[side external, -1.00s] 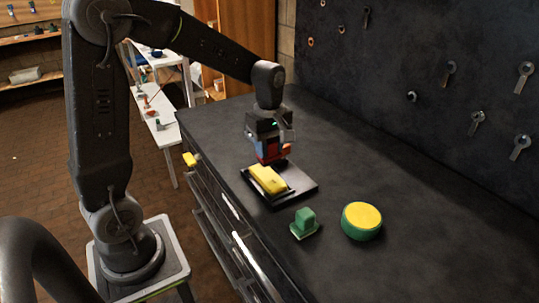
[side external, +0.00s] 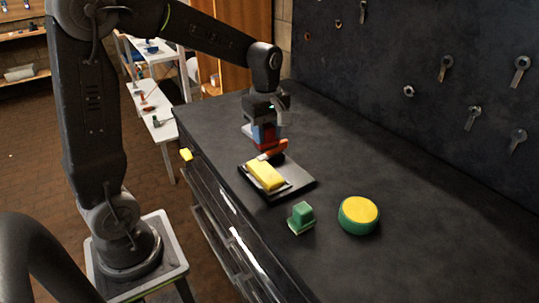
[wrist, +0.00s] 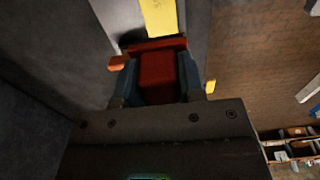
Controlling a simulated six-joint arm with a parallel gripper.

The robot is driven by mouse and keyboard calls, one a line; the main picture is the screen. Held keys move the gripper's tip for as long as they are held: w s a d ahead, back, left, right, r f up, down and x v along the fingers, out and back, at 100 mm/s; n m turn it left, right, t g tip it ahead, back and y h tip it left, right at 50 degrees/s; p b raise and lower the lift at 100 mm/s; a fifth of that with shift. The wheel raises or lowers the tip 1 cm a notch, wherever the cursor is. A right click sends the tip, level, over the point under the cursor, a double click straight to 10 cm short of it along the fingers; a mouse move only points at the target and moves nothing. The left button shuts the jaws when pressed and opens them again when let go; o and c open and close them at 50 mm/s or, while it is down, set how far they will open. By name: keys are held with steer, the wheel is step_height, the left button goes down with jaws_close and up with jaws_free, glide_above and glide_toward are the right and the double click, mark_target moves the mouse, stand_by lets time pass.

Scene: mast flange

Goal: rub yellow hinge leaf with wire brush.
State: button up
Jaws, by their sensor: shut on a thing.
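The yellow hinge leaf (side external: 265,174) lies on a dark square plate (side external: 298,184) on the black counter. My gripper (side external: 264,136) is above the far end of the leaf, with its blue fingers shut on a red-orange brush (side external: 273,148). The wrist view shows the red grip (wrist: 157,78) of the brush between the blue fingers, and the yellow leaf (wrist: 158,17) just beyond it. The bristles are hidden, and I cannot tell whether the brush touches the leaf or the plate.
A green block (side external: 301,216) and a round green piece with a yellow top (side external: 358,214) stand in front of the plate. A small yellow piece (side external: 186,154) is at the counter's left edge. A dark panel with hung tools (side external: 445,68) rises behind. The counter at right is clear.

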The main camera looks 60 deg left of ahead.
steer(key=shift+f, duration=0.1)
steer(key=shift+f, duration=3.6)
steer(key=shift+d+f, duration=0.25)
steer(key=shift+d, duration=0.35)
steer(key=shift+c, duration=0.4)
steer(key=shift+d+f, duration=0.1)
steer(key=shift+d, duration=1.4)
steer(key=a, duration=0.4)
steer(key=shift+a, duration=0.15)
steer(key=shift+r, duration=4.1)
